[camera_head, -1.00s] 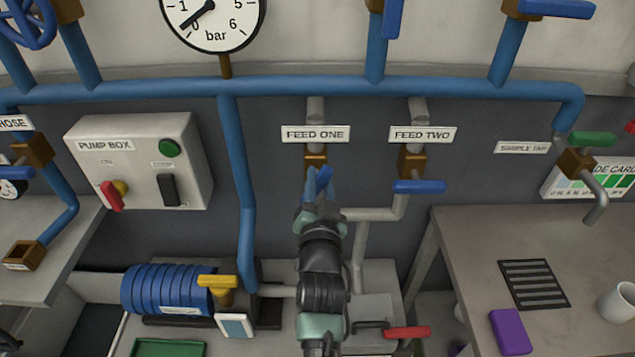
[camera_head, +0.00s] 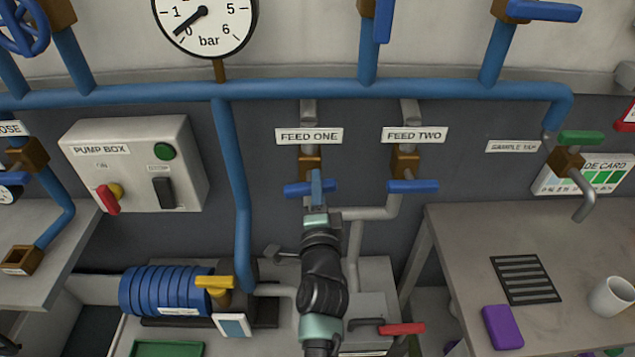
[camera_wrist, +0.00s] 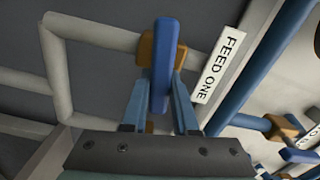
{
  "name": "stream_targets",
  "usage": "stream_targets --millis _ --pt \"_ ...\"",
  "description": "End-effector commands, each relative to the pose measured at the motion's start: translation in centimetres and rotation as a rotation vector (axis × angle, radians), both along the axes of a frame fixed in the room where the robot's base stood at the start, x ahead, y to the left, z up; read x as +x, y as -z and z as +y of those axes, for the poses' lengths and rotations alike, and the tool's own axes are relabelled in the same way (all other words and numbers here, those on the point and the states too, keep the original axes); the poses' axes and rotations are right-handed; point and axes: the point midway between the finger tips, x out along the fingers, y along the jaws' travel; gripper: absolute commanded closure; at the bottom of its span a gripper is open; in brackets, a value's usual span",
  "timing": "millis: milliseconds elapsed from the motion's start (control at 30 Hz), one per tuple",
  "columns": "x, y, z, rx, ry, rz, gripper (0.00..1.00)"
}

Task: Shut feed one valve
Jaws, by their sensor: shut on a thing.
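The blue lever of the feed one valve (camera_head: 295,190) lies level, crosswise to its grey pipe, below the FEED ONE label (camera_head: 309,136). Its brown valve body (camera_head: 310,160) shows just above it. My gripper (camera_head: 317,188) reaches up from below and is shut on the lever near its middle. In the wrist view the blue lever (camera_wrist: 162,55) stands between the two fingers of my gripper (camera_wrist: 161,105), in front of the brown valve body (camera_wrist: 146,50). My fingers hide part of the lever in the head view.
The feed two valve (camera_head: 413,187), to the right, also has its blue lever level. The pump box (camera_head: 135,165) is on the wall at left. The gauge (camera_head: 205,18) needle points near 0. A workbench (camera_head: 450,240) stands at right.

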Motion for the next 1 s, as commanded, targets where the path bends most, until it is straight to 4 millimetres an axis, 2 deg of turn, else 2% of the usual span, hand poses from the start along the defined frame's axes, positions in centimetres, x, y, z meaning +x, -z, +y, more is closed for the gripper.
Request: stream_targets --millis 400,933,967,1000 --pt "-0.01 0.31 -0.04 0.178 0.0 0.001 1.0" --pt "-0.01 0.39 -0.03 0.2 0.0 0.001 1.0" --pt "-0.02 0.39 -0.03 0.2 0.0 0.001 0.69" --pt "-0.02 0.39 -0.03 0.2 0.0 0.001 0.62"
